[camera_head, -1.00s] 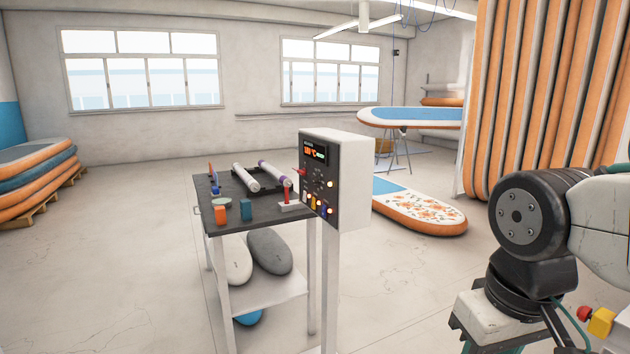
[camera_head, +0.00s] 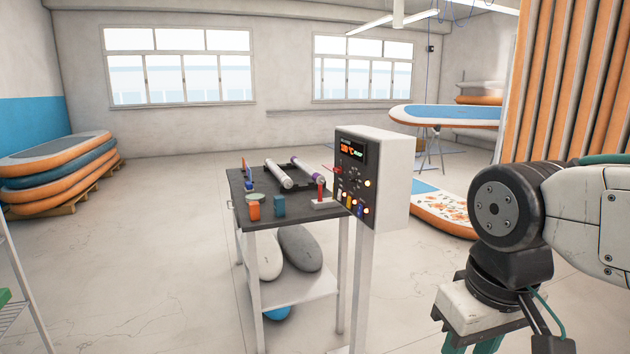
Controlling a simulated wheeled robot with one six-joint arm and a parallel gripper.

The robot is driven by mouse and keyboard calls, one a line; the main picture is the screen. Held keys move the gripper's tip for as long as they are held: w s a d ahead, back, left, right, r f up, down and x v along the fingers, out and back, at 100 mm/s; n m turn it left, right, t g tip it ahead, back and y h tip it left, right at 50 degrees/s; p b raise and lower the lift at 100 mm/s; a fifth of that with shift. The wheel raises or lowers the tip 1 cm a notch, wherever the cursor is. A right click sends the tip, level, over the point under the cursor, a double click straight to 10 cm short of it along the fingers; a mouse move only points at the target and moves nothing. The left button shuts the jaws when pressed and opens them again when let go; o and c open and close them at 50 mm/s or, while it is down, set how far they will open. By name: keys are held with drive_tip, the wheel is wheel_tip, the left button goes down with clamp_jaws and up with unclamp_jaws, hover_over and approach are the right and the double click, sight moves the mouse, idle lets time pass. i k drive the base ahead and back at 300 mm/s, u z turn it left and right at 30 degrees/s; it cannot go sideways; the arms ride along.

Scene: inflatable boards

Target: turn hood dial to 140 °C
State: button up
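A white control box (camera_head: 384,188) stands on a post at the right end of a small table. Its dark front panel (camera_head: 352,178) is seen at a steep slant and faces left toward the table. A display (camera_head: 351,150) with orange digits and green marks is near its top; the digits are too small to read surely. Small lit buttons and coloured knobs or switches (camera_head: 352,202) sit lower down. I cannot tell which part is the hood dial. My arm (camera_head: 510,210) is folded at the right, apart from the box. My gripper is out of view.
The dark-topped table (camera_head: 290,212) holds rollers, a tray, small cups and a red-handled tool. Stacked boards (camera_head: 60,170) lie at the left. A patterned board (camera_head: 440,212) lies behind the box. Open floor (camera_head: 150,260) lies left of the table. A rack edge (camera_head: 20,270) shows at lower left.

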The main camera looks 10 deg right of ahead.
sight(352, 178)
drive_tip(key=u, duration=0.2)
drive_tip(key=i, duration=1.05)
drive_tip(key=z, duration=0.6)
